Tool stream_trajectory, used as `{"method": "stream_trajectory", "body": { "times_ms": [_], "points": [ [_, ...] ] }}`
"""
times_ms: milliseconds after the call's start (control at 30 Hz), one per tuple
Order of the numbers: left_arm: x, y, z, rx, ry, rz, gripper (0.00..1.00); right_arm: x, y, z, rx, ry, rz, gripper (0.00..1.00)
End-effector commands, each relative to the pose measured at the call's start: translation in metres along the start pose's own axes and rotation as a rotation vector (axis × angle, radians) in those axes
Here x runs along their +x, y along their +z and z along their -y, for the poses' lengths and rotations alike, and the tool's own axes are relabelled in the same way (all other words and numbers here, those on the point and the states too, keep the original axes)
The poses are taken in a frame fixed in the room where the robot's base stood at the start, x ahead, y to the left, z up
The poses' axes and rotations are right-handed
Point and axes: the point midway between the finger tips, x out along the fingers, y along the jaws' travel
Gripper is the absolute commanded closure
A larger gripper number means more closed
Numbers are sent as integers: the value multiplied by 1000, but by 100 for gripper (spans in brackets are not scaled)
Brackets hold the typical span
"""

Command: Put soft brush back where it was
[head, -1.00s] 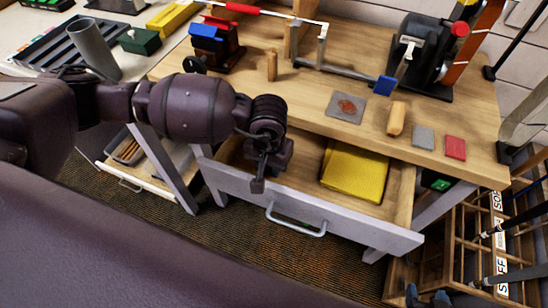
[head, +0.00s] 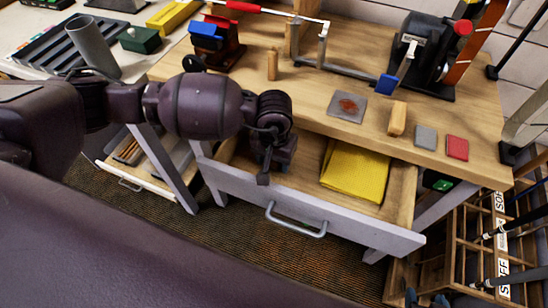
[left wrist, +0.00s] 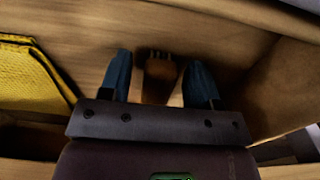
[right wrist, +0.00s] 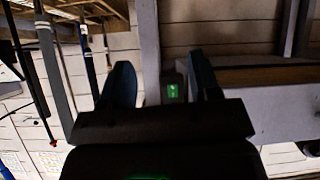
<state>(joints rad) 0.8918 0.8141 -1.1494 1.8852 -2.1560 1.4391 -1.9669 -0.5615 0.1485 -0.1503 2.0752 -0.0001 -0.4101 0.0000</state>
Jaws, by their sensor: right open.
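In the left wrist view a small brown wooden brush (left wrist: 160,82), seemingly the soft brush, stands between my left gripper's blue fingertips. Its far end shows a few short prongs or bristles; its near end is hidden by the gripper body. My left gripper (head: 263,178) is inside the open drawer (head: 300,213), toward its left end. In the head view the arm hides the brush. My right gripper (head: 427,299) is open and empty, low at the bottom right; its fingers also show in the right wrist view (right wrist: 163,90).
A yellow cloth (head: 355,172) lies in the drawer's right part. The bench top (head: 300,100) above holds a vise (head: 215,42), a grey plate (head: 347,106), a wooden block (head: 397,118), grey and red pads and a black machine (head: 425,50). A club rack (head: 490,240) stands right.

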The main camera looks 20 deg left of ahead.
Motion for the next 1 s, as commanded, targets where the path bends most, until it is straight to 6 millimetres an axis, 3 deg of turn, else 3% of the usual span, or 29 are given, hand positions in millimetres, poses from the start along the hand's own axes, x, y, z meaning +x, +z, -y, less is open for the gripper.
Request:
{"method": "stream_trajectory", "body": {
  "times_ms": [200, 367, 800, 1000],
  "points": [
    [-2, 0, 0, 0, 0, -1, 43, -1, -1, -2, -9, -1, -2, 43],
    [-16, -1, 0, 0, 0, -4, 43, -2, -6, -2, -9, 0, -10, 43],
    [-96, -1, 0, 0, -1, -4, 43, -5, -12, 0, 10, 4, -21, 43],
    [-117, 0, 0, 1, 1, -1, 43, -7, -5, 0, 12, 6, -5, 43]
  ]
}}
